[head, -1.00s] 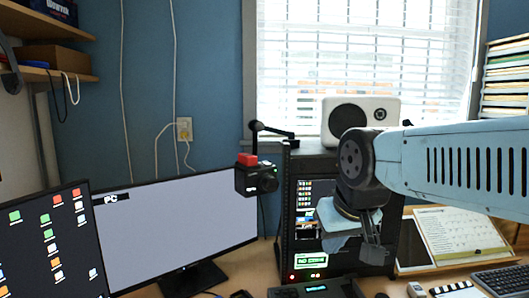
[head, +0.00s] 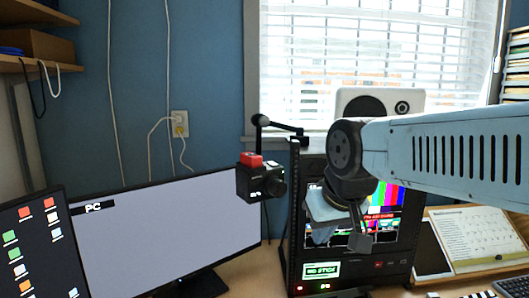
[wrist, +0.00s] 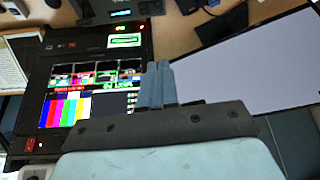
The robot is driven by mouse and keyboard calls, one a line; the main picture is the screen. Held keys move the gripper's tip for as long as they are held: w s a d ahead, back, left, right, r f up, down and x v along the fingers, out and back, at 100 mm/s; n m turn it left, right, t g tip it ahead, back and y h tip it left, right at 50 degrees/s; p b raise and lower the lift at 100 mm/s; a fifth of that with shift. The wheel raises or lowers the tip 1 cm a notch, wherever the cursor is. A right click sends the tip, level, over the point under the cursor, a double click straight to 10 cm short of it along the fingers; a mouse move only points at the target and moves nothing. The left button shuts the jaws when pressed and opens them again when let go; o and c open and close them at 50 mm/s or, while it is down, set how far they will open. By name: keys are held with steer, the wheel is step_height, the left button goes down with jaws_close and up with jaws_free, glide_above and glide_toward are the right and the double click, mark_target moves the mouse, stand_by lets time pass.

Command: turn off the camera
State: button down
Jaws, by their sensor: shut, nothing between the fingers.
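The camera (head: 259,183) is a small black box with a lens facing right. It hangs from a black arm beside the rack in the head view. A red block (head: 251,159) is on its top. A small light patch shows on its front, too small to read. My gripper (head: 361,243) is to the right of the camera and lower, in front of the rack screen, apart from the camera. In the wrist view my gripper (wrist: 158,85) points toward the rack, its fingers together and empty. I cannot make out the camera in the wrist view.
A black rack (head: 408,250) with a colour-bar screen (head: 388,196) stands behind my gripper. The PC monitor (head: 170,228) is left of the camera; another monitor (head: 35,250) is at far left. A white speaker (head: 350,96) sits on the rack. The black mounting arm (head: 282,128) is above the camera.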

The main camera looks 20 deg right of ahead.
step_height(320, 180, up, 22)
steer(key=n+g, duration=0.4)
steer(key=n, duration=1.7)
glide_above(271, 162)
steer(key=s, duration=0.2)
steer(key=shift+w+d, duration=0.2)
steer(key=shift+d, duration=0.15)
steer(key=f, duration=0.4)
steer(key=w+f, duration=0.1)
steer(key=f, duration=0.9)
steer(key=shift+w+a, duration=0.25)
steer(key=shift+w, duration=0.05)
